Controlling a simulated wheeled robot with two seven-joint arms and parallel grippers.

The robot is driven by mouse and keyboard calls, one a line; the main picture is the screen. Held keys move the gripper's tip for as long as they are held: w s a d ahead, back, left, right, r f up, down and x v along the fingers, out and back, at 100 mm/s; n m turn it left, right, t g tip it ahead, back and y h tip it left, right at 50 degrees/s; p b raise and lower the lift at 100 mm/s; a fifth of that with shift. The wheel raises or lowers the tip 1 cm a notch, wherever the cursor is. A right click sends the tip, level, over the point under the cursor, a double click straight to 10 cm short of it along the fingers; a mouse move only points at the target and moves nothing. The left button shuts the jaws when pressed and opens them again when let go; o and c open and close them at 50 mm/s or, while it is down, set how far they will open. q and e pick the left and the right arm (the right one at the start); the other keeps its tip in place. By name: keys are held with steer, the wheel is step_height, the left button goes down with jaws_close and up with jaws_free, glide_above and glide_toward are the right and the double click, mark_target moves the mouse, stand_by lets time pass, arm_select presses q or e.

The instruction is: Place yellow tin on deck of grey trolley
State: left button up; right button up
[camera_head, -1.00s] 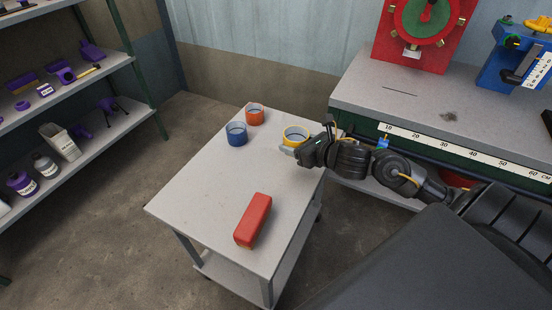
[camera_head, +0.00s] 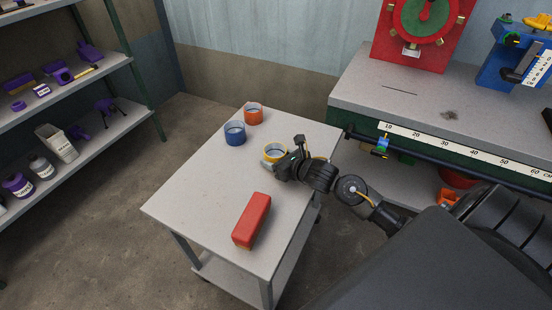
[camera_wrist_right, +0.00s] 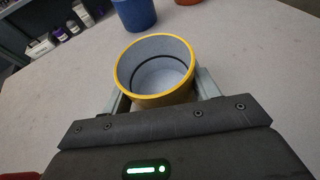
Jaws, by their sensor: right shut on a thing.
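The yellow tin (camera_head: 273,151) is a short round open can with a grey inside. It is over the grey trolley's deck (camera_head: 185,195), at or very near the surface; I cannot tell if it touches. My right gripper (camera_head: 270,159) is shut on the tin, and in the right wrist view the tin's yellow rim (camera_wrist_right: 122,72) sits upright between the two fingers (camera_wrist_right: 160,100). The tin looks empty. My left gripper is not in view.
A blue tin (camera_head: 235,134) and an orange-red tin (camera_head: 254,115) stand at the trolley's back. A red block (camera_head: 251,221) lies near the front. The deck's left and middle are clear. A grey workbench (camera_head: 430,110) stands to the right, shelves (camera_head: 80,90) to the left.

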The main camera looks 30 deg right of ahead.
stand_by(0.3)
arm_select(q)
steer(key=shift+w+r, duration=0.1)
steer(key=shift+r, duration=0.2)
arm_select(e)
steer(key=o, duration=1.1)
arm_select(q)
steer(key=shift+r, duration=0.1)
arm_select(e)
steer(key=shift+r, duration=0.1)
steer(key=v, duration=0.2)
steer(key=shift+s, duration=0.3)
steer(key=v, duration=0.8)
steer(key=shift+s+d+r, duration=0.15)
steer(key=shift+s+r, duration=0.15)
steer(key=shift+s, duration=0.25)
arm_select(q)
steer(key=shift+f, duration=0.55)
